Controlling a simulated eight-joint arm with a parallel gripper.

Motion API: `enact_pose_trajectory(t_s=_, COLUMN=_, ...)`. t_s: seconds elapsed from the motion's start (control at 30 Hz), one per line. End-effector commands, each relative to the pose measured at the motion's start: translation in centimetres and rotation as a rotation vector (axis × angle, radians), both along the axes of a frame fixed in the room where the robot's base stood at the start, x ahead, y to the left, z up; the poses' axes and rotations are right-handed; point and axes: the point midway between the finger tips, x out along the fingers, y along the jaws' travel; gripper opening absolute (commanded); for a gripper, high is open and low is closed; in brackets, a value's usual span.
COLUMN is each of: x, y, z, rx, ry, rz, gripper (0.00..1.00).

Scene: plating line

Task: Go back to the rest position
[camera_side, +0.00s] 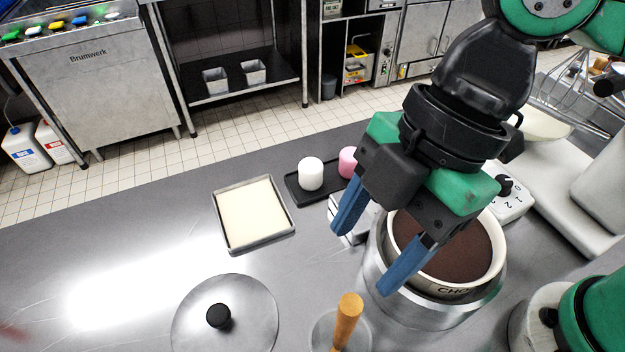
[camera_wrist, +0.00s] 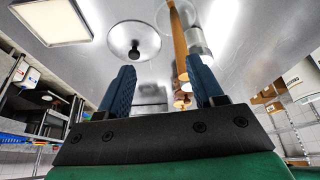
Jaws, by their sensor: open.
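My gripper (camera_side: 377,245) is open, with its two blue fingers apart and nothing between them. In the side view it hangs in front of a pot of dark brown chocolate (camera_side: 447,250) that sits in a metal warmer (camera_side: 432,312). In the wrist view both fingers of my gripper (camera_wrist: 162,88) show, also apart and empty. How high the fingertips are above the counter (camera_side: 130,235) is hard to tell.
A tray of cream-coloured filling (camera_side: 252,212), a round lid with a black knob (camera_side: 219,316) and a wooden-handled tool (camera_side: 347,318) are on the counter. A white marshmallow (camera_side: 310,173) and a pink one (camera_side: 348,162) stand on a black tray (camera_side: 293,190). The counter's left is clear.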

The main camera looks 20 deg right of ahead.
Motion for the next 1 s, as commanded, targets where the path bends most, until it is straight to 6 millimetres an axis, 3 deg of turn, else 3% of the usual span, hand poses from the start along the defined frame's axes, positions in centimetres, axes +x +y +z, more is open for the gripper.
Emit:
enact_pose_trajectory(t_s=0.1, x=4.3, y=-4.5, z=-1.0, rx=0.009, ry=-0.027, rz=-0.408, gripper=0.61)
enact_pose_trajectory(t_s=0.23, x=8.3, y=-11.4, z=-2.2, rx=0.055, ry=-0.071, rz=-0.943, gripper=0.61)
enact_pose_trajectory(t_s=0.4, x=10.2, y=-19.0, z=-3.2, rx=0.144, ry=-0.130, rz=-1.463, gripper=0.61)
enact_pose_trajectory(t_s=0.5, x=10.3, y=-21.4, z=-3.5, rx=0.186, ry=-0.153, rz=-1.626, gripper=0.61)
enact_pose_trajectory(t_s=0.63, x=10.3, y=-22.5, z=-3.6, rx=0.205, ry=-0.165, rz=-1.699, gripper=0.61)
enact_pose_trajectory(t_s=1.0, x=10.4, y=-22.4, z=-3.6, rx=0.206, ry=-0.163, rz=-1.695, gripper=0.61)
